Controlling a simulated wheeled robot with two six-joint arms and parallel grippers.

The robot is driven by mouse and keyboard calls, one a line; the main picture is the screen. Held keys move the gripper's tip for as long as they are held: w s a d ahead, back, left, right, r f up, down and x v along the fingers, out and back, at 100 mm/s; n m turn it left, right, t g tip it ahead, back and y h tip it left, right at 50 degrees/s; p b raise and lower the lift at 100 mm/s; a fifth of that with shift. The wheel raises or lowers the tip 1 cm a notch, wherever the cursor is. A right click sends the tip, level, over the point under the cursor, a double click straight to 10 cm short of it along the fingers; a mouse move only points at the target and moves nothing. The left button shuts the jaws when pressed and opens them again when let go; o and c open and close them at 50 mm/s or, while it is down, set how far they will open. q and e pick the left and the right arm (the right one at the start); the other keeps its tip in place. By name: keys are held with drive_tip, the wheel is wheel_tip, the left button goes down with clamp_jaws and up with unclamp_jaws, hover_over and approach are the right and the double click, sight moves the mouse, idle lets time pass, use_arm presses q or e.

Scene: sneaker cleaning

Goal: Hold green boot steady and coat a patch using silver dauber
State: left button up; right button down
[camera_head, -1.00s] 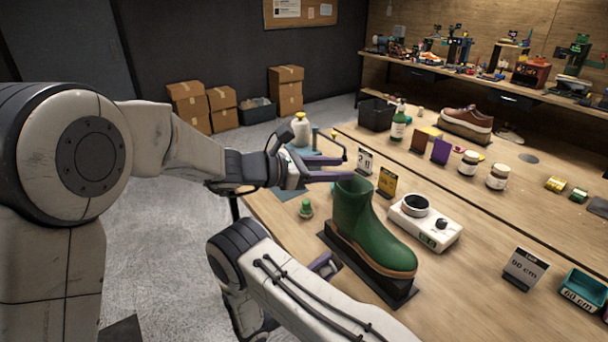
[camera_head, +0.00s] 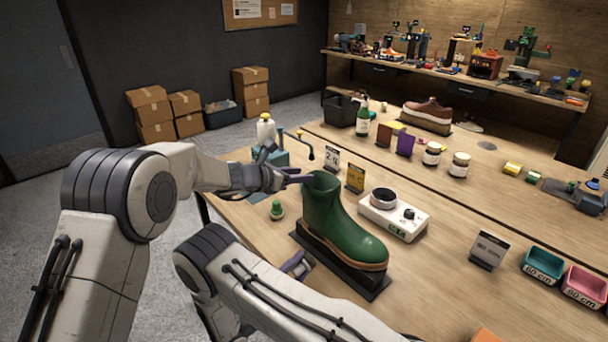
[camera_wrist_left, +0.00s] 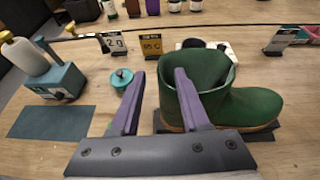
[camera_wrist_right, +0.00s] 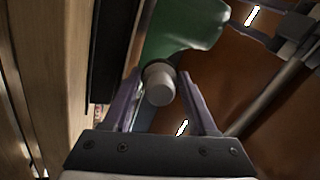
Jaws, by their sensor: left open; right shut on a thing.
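The green boot (camera_head: 335,222) stands upright on a black block (camera_head: 345,270) on the bench. My left gripper (camera_head: 305,178) is open beside the top of its shaft. In the left wrist view one finger overlaps the boot's shaft (camera_wrist_left: 209,85) and the other is to the left, clear of it. I cannot tell whether it touches. My right gripper (camera_head: 297,265) is low at the boot's near left side. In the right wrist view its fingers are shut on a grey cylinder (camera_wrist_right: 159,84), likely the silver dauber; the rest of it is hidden. A green shape (camera_wrist_right: 185,28) lies just beyond.
A small green-topped pot (camera_head: 277,210) stands left of the boot. A white device (camera_head: 395,215) and a yellow card (camera_head: 355,178) stand behind it. A teal block with a white bottle (camera_head: 266,130) is at the back left.

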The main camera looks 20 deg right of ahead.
use_arm(q)
drive_tip(key=shift+x, duration=1.3)
drive_tip(key=shift+c, duration=0.3)
clamp_jaws()
drive_tip(key=shift+f, duration=0.2)
unclamp_jaws()
drive_tip(key=shift+r, duration=0.15)
